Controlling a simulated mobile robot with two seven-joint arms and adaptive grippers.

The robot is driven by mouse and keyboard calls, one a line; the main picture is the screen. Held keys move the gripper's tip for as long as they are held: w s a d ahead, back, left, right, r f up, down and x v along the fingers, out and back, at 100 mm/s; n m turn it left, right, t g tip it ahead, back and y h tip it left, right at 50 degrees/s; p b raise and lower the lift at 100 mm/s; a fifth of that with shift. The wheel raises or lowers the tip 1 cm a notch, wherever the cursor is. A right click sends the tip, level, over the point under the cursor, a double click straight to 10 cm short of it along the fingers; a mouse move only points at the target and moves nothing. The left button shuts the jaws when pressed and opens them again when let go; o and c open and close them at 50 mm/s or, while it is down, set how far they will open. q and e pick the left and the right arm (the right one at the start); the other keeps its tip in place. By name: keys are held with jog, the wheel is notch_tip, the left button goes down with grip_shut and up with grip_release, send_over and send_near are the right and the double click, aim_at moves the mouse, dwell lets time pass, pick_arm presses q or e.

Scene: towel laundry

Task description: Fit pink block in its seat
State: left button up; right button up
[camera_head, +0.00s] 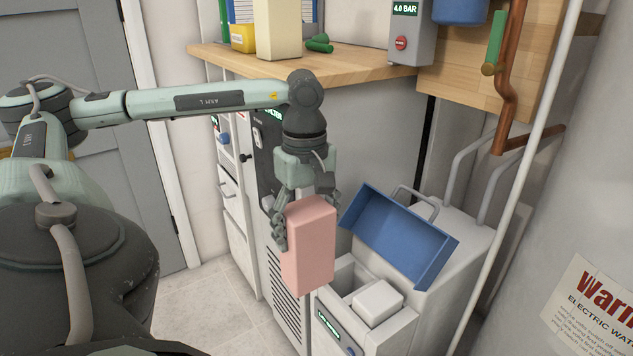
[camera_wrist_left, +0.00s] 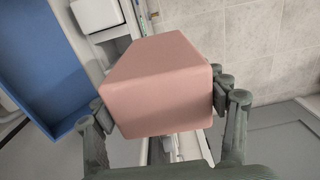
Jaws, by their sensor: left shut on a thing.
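My left gripper (camera_head: 307,212) is shut on the pink block (camera_head: 311,245) and holds it upright in the air. In the left wrist view the pink block (camera_wrist_left: 160,85) sits between both fingers of the left gripper (camera_wrist_left: 164,108). A grey-white machine (camera_head: 325,303) with a recessed opening (camera_head: 349,277) stands below and to the right of the block. A white block (camera_head: 378,302) sits in that opening's right part. A blue lid (camera_head: 398,235) stands open behind the opening. I cannot tell how deep the opening is. My right gripper is not in view.
A wooden shelf (camera_head: 345,66) with a cream box (camera_head: 277,30) and a green cylinder (camera_head: 319,43) is behind. Copper pipe (camera_head: 507,80) and a white pole (camera_head: 515,178) stand at the right. Tiled floor (camera_head: 215,305) is clear at the lower left.

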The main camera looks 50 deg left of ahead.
aim_at(333, 221)
pick_arm(q)
jog(key=shift+w+r, duration=0.1)
jog(key=shift+w, duration=0.4)
jog(key=shift+w+d+f, duration=0.1)
jog(key=shift+w, duration=0.5)
jog(key=shift+w+d+f, duration=0.1)
jog(key=shift+w, duration=0.45)
jog(key=shift+w+d+f+p, duration=0.1)
jog(key=shift+w+f+p, duration=0.05)
jog(key=shift+w, duration=0.45)
jog(key=shift+w+f+p, duration=0.1)
jog(key=shift+w+p, duration=0.05)
jog(key=shift+w, duration=0.4)
jog(key=w, duration=0.2)
jog(key=w+f, duration=0.1)
jog(key=w, duration=0.2)
jog(key=shift+d, duration=0.2)
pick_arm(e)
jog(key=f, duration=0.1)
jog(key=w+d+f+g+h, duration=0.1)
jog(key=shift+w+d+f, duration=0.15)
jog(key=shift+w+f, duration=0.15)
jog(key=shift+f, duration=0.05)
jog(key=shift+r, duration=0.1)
